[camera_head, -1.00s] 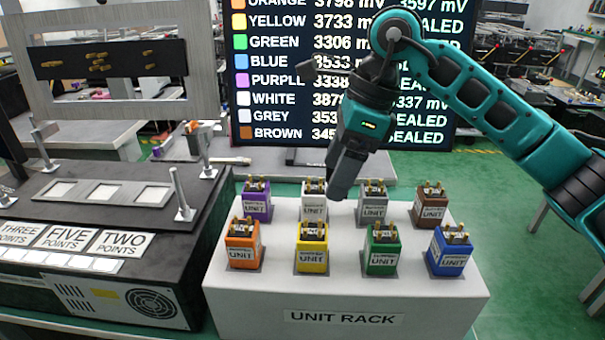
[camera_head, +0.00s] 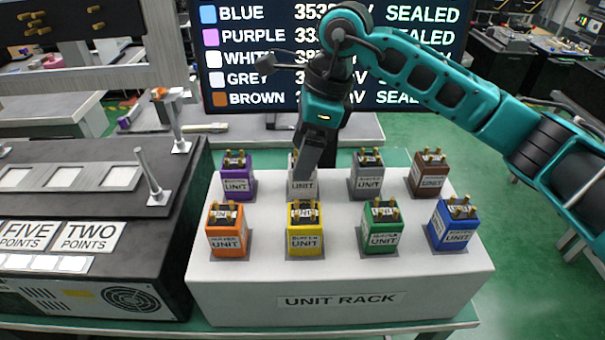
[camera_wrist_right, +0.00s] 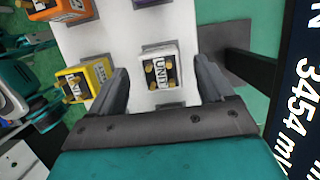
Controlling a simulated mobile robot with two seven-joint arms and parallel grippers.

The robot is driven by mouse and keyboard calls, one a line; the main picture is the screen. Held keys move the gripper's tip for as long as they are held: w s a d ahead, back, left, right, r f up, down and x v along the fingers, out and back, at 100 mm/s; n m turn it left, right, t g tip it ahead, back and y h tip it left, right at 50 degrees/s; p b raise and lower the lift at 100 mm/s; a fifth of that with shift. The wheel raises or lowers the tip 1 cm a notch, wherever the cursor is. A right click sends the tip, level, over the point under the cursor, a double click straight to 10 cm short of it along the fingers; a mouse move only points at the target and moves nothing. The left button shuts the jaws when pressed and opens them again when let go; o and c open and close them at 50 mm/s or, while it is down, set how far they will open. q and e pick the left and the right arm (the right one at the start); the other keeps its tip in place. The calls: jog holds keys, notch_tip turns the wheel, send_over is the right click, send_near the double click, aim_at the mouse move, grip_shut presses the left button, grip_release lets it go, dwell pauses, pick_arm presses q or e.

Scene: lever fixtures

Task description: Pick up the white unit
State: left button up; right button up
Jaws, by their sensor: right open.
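The white unit (camera_head: 303,186) stands upright in the back row of the unit rack (camera_head: 340,285), between the purple and grey units. My right gripper (camera_head: 308,166) is over it in the head view and hides part of it. In the right wrist view the white unit (camera_wrist_right: 159,72), with brass posts on top, shows between the two spread fingers of my right gripper (camera_wrist_right: 163,70). The gripper is open, with a visible gap on each side. I cannot tell how far the fingertips reach down beside it. My left gripper is not in view.
The purple unit (camera_head: 237,178) and grey unit (camera_head: 367,177) stand close on either side. The yellow unit (camera_head: 304,231) is in front, with orange, green, blue and brown units also on the rack. A dark box fixture (camera_head: 80,250) stands left; a screen (camera_head: 330,60) is behind.

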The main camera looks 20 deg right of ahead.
aim_at(308, 190)
jog(key=x, duration=0.5)
jog(key=shift+d, duration=0.3)
jog(key=c, duration=1.1)
jog(key=shift+c, duration=0.2)
